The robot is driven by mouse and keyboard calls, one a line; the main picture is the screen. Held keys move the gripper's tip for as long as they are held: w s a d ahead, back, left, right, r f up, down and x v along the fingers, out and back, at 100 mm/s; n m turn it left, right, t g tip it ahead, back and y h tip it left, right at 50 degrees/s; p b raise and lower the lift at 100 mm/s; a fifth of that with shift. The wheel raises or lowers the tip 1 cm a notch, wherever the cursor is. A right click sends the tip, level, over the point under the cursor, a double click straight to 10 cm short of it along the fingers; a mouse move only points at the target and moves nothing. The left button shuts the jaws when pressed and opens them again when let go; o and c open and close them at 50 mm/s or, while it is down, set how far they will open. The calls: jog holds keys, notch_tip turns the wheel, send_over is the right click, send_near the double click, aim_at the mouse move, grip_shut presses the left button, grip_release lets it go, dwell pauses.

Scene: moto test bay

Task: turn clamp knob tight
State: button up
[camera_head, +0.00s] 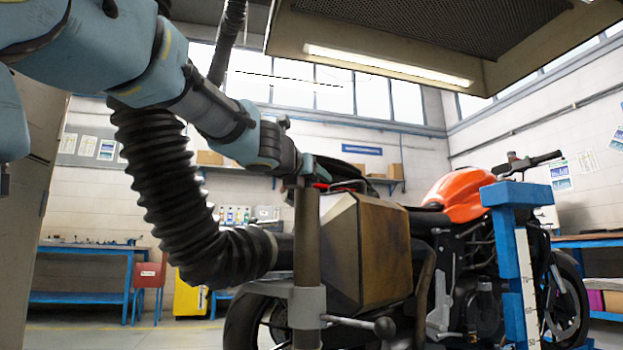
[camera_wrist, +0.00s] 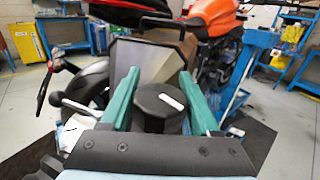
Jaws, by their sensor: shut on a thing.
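The clamp knob (camera_wrist: 158,108) is a dark faceted knob with a white mark on top, seen in the wrist view. My gripper (camera_wrist: 158,80) has its two teal fingers on either side of the knob and is shut on it. In the head view my gripper (camera_head: 306,170) is at the top of an upright brown post (camera_head: 307,235); the knob is not clear there. A grey collar (camera_head: 307,306) sits around the post lower down, with a ball-ended lever (camera_head: 384,327) pointing right.
A brown metal hood (camera_head: 368,250) stands right beside the post. A black ribbed hose (camera_head: 165,170) hangs on the left. An orange motorcycle (camera_head: 464,192) and a blue stand (camera_head: 517,260) are on the right. A red chair (camera_head: 150,275) and a workbench (camera_head: 85,297) stand behind.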

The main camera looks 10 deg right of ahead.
jog(key=shift+m+g+h, duration=0.3)
jog(key=shift+m+h, duration=0.1)
jog(key=shift+h, duration=0.2)
jog(key=shift+s+d+m+g+h+p, duration=0.2)
jog(key=shift+m+g+h+p, duration=0.2)
jog(key=shift+m+g+h, duration=0.65)
jog(key=shift+s+d+m+g+h+p, duration=0.15)
jog(key=shift+s+m+g+h+p, duration=0.15)
jog(key=shift+m+g+h, duration=0.8)
jog(key=shift+s+d+m+g+h+p, duration=0.2)
jog(key=shift+m+g+h+p, duration=0.4)
jog(key=shift+g, duration=0.75)
jog(key=shift+m+h, duration=0.25)
jog(key=o, duration=1.4)
jog(key=shift+c, duration=0.2)
jog(key=p+v, duration=0.2)
jog(key=v, duration=0.8)
jog(key=shift+a, duration=0.4)
